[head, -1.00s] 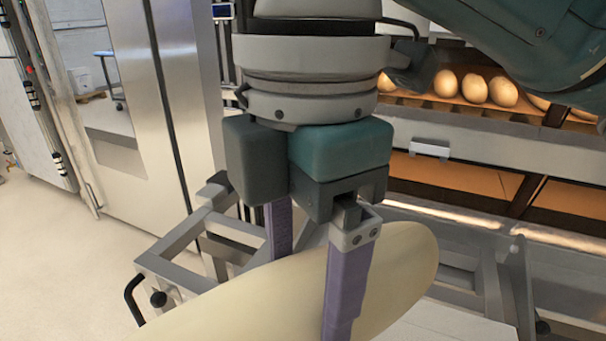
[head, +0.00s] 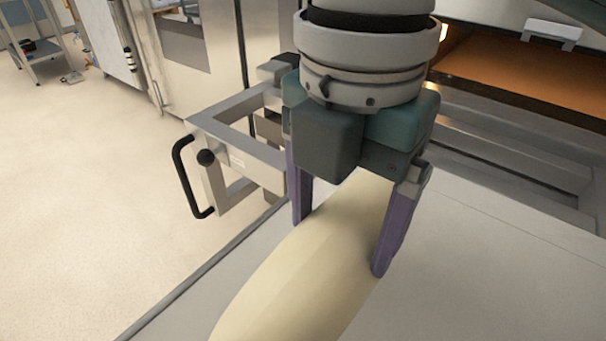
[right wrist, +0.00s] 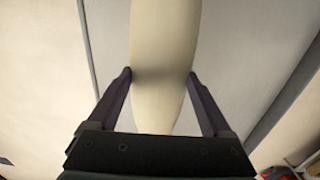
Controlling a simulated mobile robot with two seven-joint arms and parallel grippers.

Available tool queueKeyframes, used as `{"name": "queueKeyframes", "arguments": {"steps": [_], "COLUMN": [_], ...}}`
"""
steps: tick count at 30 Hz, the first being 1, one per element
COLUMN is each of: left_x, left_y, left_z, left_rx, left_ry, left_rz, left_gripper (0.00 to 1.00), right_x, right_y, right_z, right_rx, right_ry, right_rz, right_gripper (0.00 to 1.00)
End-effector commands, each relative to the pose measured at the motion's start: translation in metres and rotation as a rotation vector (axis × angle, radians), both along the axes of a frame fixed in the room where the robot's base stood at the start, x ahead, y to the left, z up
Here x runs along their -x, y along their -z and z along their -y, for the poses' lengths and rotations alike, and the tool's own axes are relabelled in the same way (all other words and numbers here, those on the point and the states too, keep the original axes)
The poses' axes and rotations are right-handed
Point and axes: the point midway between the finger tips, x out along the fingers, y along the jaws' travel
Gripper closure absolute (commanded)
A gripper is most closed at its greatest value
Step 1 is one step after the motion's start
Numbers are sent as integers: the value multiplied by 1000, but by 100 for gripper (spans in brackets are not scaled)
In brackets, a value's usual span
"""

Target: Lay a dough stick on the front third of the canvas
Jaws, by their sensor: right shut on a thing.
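A long pale dough stick (head: 300,265) shows in the head view, running from the lower middle up under my right gripper. My right gripper (head: 340,245) points down with its two purple fingers on either side of the stick and is shut on it. In the right wrist view the dough stick (right wrist: 165,60) lies between the two fingers (right wrist: 162,85). Below the stick is the light grey canvas surface (head: 470,270). I cannot tell whether the stick touches it. The far end of the stick is hidden behind the gripper. My left gripper is not in view.
A metal frame with a black handle (head: 190,178) stands at the left edge of the canvas surface. A deck oven opening (head: 510,80) glows orange at the upper right. Open floor (head: 90,220) lies to the left. The canvas to the right of the stick is bare.

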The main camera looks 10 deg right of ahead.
Motion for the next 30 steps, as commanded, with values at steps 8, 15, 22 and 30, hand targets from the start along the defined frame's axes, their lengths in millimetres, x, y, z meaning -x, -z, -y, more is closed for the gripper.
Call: {"name": "queueKeyframes", "arguments": {"steps": [8, 15, 22, 30], "left_x": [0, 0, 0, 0], "left_y": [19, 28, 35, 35], "left_z": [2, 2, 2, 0], "left_rx": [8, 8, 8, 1], "left_ry": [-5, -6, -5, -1], "left_rz": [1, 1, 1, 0], "left_gripper": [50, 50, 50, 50], "right_x": [0, 0, 0, 0], "right_y": [54, 78, 99, 101], "right_z": [0, 0, 0, 0], "right_rx": [1, 1, 0, 1], "right_ry": [0, 1, 0, 0], "right_rz": [1, -1, 2, 1], "right_gripper": [100, 100, 100, 15]}}
